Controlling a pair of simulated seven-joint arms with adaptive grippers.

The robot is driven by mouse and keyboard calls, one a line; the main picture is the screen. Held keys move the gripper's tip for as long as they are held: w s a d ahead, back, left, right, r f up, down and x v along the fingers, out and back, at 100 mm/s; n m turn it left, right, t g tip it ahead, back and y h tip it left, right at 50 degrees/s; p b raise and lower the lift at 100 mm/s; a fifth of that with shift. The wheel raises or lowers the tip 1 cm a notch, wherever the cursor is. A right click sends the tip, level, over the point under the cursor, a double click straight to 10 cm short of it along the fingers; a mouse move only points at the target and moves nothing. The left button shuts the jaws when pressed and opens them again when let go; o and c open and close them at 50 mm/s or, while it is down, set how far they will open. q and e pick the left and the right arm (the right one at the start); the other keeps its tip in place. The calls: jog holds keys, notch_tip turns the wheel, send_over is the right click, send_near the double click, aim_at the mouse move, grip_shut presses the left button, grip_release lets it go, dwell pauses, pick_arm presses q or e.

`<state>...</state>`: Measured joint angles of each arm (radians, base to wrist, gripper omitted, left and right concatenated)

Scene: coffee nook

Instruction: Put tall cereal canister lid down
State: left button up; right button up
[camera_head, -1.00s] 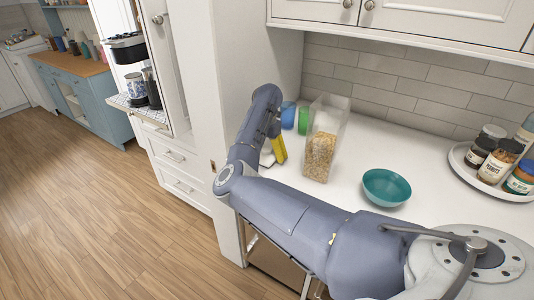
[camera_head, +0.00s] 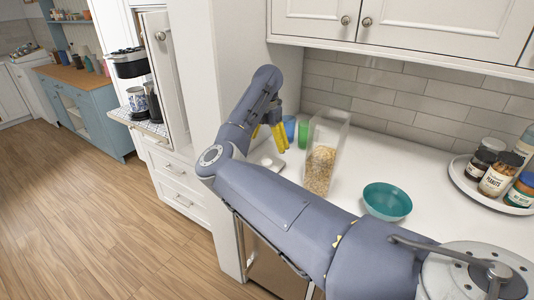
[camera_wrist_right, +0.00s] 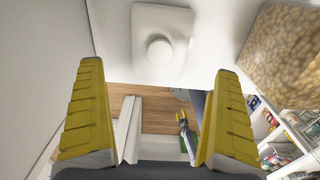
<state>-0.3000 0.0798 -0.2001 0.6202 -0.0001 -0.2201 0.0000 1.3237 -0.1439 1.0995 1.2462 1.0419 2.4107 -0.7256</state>
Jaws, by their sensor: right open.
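The white square lid with a round knob lies on the white counter near its left edge in the head view (camera_head: 267,164), partly hidden by my right arm. In the right wrist view the lid (camera_wrist_right: 158,18) lies knob up, just beyond my fingertips. My right gripper (camera_head: 277,138), with yellow fingers, is open and empty above the lid, touching nothing. The fingers spread wide in the right wrist view (camera_wrist_right: 155,75). The clear tall canister (camera_head: 325,160) stands open and upright to the right of the lid, part filled with cereal.
A blue cup (camera_head: 289,127) and a green cup (camera_head: 303,134) stand behind the lid. A teal bowl (camera_head: 387,201) is right of the canister. A round tray (camera_head: 461,180) of jars is far right. A tall white cabinet panel (camera_head: 243,130) borders the counter's left side.

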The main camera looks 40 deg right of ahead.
jog(key=shift+r, duration=0.8)
